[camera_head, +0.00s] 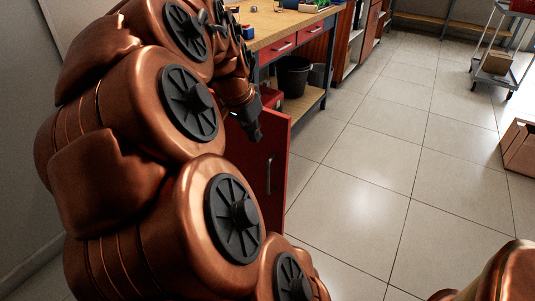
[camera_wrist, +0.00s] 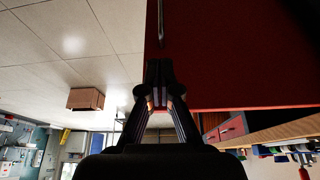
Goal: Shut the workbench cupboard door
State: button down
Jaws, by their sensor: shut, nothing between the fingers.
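The red cupboard door (camera_head: 276,160) stands open, swung out from the workbench (camera_head: 285,20), with its face partly hidden behind my arm. Its upright bar handle (camera_head: 269,176) shows near the free edge. In the wrist view, which is upside down, the door (camera_wrist: 240,60) fills the upper right, and its handle (camera_wrist: 161,22) is at the top beyond the fingertips. My gripper (camera_head: 257,137) is shut and empty, pointing down by the door's top edge. It also shows in the wrist view (camera_wrist: 159,72), overlapping the door's edge; I cannot tell whether it touches. The cupboard's inside is hidden.
The bench has red drawers (camera_head: 284,45) and a lower shelf (camera_head: 300,103) with a black bucket (camera_head: 293,76). A cart (camera_head: 495,62) and a cardboard box (camera_head: 521,146) stand at the right. The tiled floor (camera_head: 370,150) right of the door is clear.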

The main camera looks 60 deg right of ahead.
jog(key=b, duration=0.2)
send_near(275, 155)
notch_tip(275, 155, down, 5)
jog(key=a, duration=0.2)
jog(key=shift+d+f, duration=0.15)
jog(key=shift+d, duration=0.55)
jog(key=shift+d+b, duration=0.3)
jog(key=shift+d, duration=0.95)
